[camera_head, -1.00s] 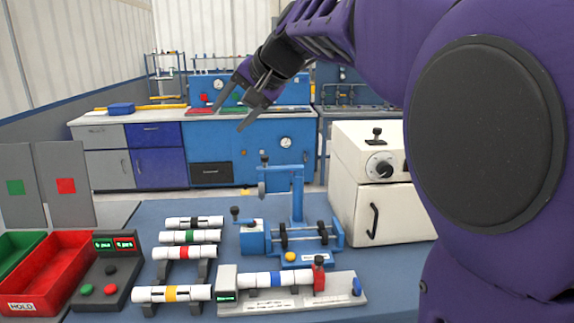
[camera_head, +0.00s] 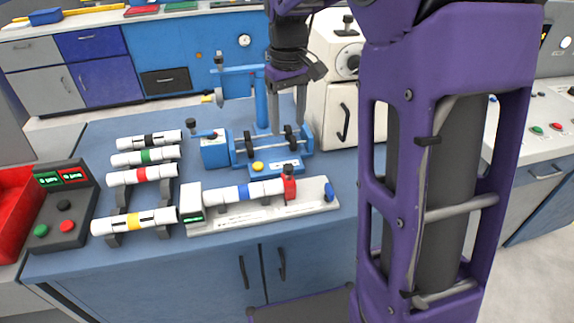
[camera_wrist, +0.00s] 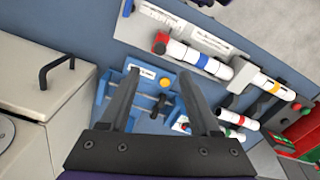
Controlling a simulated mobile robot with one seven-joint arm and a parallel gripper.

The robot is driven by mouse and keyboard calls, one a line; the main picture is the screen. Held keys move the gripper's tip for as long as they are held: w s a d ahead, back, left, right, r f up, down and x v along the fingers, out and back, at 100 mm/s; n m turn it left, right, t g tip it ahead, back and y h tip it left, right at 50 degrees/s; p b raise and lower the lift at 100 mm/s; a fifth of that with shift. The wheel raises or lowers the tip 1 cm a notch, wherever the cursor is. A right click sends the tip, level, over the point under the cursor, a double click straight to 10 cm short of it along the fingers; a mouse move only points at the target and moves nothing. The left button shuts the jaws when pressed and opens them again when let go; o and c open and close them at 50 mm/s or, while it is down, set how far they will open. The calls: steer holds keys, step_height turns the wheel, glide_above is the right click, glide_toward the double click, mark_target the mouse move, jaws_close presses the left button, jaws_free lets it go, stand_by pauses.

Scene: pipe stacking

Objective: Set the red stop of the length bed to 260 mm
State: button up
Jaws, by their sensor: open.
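The length bed (camera_head: 312,205) is a pale grey base at the front of the blue bench, with a grey end block at its left. A white pipe with a blue band (camera_head: 243,192) lies along it. The red stop (camera_head: 289,188), with a dark knob on top, stands at the pipe's right end; it also shows in the wrist view (camera_wrist: 161,42). My gripper (camera_head: 287,122) is open and empty, pointing down behind the red stop, above the blue clamp fixture. The wrist view shows both fingers (camera_wrist: 160,98) apart. The scale reading is not legible.
A blue fixture (camera_head: 215,153) with rollers and a post stands behind the bed. A white oven-like box (camera_head: 335,100) is at the back right. Banded pipes (camera_head: 140,175) rest on a rack at left, beside a button box (camera_head: 62,200) and red bin (camera_head: 15,210).

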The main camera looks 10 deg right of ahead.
mark_target(288, 166)
step_height(288, 166, down, 14)
steer(key=shift+f+b, duration=0.1)
steer(key=shift+b, duration=1)
jaws_close()
stand_by(0.6)
